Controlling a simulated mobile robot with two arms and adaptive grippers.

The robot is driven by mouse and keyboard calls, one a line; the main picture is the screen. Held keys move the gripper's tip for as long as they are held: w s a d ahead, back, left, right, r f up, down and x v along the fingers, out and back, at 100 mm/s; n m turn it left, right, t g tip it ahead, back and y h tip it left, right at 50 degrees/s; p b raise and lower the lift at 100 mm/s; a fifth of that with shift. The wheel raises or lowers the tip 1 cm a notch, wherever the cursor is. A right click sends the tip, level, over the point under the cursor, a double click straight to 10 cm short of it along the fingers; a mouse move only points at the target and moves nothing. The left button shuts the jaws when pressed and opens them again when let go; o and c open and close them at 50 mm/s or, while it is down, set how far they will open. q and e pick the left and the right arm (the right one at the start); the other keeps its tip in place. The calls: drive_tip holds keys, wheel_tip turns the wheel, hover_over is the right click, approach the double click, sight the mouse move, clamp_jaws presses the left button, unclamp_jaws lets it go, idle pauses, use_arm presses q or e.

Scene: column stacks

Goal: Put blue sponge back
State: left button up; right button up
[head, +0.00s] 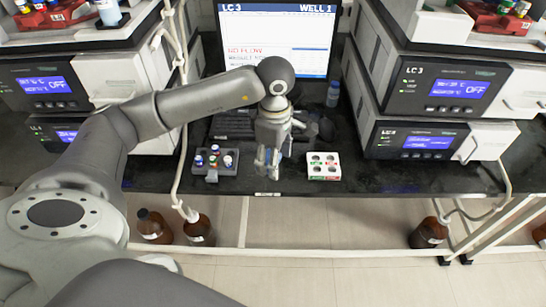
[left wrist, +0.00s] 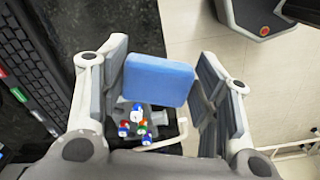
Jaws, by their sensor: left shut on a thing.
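The blue sponge (left wrist: 160,80) is a flat light-blue block, seen between the fingers of my left gripper in the left wrist view. My left gripper (head: 268,170) is shut on it, pointing down over the front part of the black bench (head: 390,180). In the head view the gripper hangs between a dark vial rack and a white holed block, and the sponge cannot be clearly made out there. My right gripper is in neither view.
The dark rack (head: 230,170) with several colour-capped vials stands left of the gripper, the white holed block (head: 324,178) right. A keyboard (head: 232,125) and monitor (head: 280,45) are behind. Instrument stacks (head: 440,85) flank both sides. Brown bottles (head: 428,234) stand on the floor.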

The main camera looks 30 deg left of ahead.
use_arm(q)
drive_tip(key=w+a+f, duration=0.1)
drive_tip(key=w+f, duration=0.1)
drive_tip(key=w+a+f, duration=0.2)
drive_tip(key=w+a+f+p, duration=0.1)
drive_tip(key=w+f, duration=0.1)
drive_tip(key=f, duration=0.1)
drive_tip(key=shift+w+a, duration=0.2)
wheel_tip(320, 180, down, 3)
drive_tip(key=shift+p, duration=0.65)
drive_tip(key=shift+w+a+f, duration=0.1)
drive_tip(key=shift+f, duration=0.25)
drive_tip(key=o, duration=0.9)
